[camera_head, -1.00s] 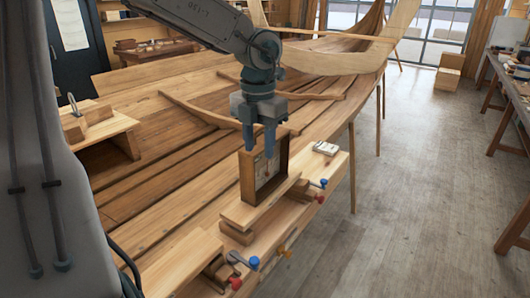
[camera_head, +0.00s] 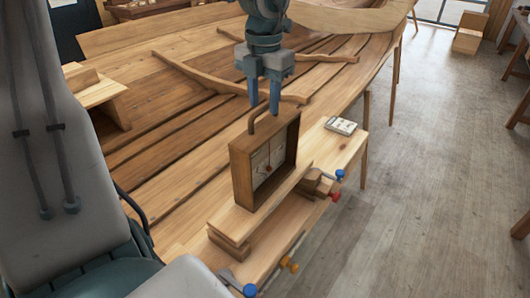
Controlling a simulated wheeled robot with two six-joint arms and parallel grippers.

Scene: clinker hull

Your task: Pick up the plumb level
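The plumb level (camera_head: 241,172) is an upright wooden box frame with a pale face and a curved handle (camera_head: 262,119) on top. It stands on a plank (camera_head: 237,222) on the bench beside the hull. My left gripper (camera_head: 264,101) points down just above and behind the handle in the camera_head view. Its two blue fingers are apart with a gap between them, and nothing is held. The right fingertip overlaps the handle's far end in the picture; I cannot tell whether they touch. My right gripper is out of view.
A small pale block-like item (camera_head: 341,126) lies on the bench right of the level. Clamps with blue (camera_head: 250,290) and red (camera_head: 335,194) knobs stick out along the bench's front edge. The hull (camera_head: 165,150) lies behind.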

